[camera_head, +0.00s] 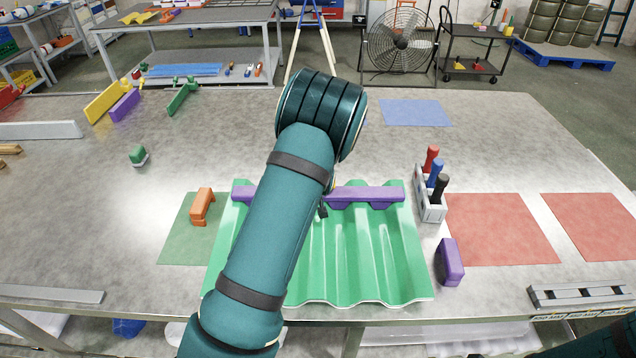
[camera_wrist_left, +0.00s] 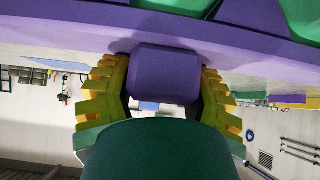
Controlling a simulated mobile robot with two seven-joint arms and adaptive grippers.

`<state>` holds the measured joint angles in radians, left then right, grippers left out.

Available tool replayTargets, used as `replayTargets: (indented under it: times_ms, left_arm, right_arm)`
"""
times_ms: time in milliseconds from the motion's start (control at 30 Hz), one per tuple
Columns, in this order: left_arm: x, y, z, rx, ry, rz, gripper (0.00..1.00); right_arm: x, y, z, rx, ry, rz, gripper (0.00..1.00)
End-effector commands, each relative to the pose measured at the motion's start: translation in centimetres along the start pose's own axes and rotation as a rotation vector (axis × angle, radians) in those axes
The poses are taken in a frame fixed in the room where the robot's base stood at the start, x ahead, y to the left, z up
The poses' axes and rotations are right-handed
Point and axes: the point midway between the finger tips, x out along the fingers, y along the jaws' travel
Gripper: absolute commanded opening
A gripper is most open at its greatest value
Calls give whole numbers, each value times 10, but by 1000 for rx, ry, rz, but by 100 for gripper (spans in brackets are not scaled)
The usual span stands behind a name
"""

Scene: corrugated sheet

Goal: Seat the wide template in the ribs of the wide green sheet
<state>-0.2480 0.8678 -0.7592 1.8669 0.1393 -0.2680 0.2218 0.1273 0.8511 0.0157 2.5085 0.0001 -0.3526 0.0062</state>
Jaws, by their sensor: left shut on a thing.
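The wide green sheet (camera_head: 335,262) lies on the table with its ribs running away from me. The purple wide template (camera_head: 365,194) spans the far part of the sheet, crosswise to the ribs, its toothed edge down. My arm hides its middle. I cannot tell whether the teeth sit fully in the ribs. In the left wrist view, the yellow fingers of my left gripper (camera_wrist_left: 163,85) are shut on the template's purple handle (camera_wrist_left: 165,72); the bar and some green sheet show above it. In the head view this gripper is almost wholly hidden behind my arm. My right gripper is not in view.
An orange block (camera_head: 202,205) stands on a green mat left of the sheet. A tool holder (camera_head: 430,205) and a separate purple block (camera_head: 449,262) stand close to its right. Red mats (camera_head: 500,230) lie farther right. The table left of the green mat is mostly clear.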

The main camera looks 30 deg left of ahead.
Motion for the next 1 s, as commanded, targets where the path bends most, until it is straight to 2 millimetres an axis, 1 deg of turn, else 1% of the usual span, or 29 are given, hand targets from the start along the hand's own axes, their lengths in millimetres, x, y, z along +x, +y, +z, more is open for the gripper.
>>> replayTargets:
  times_ms: [367,400,467,733,833,933,1000]
  left_arm:
    - [3,0,3,0,1,0,7]
    - [3,0,2,0,1,0,67]
    - [3,0,2,0,1,0,87]
    - [3,0,3,0,-1,0,87]
    - [0,0,3,0,0,0,87]
    - [-10,1,2,1,1,1,87]
    - [-21,1,2,0,1,3,87]
  right_arm:
    - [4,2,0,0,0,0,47]
    - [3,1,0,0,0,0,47]
    - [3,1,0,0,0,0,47]
    - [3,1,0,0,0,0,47]
    - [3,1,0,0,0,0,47]
    - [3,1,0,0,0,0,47]
    - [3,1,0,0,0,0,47]
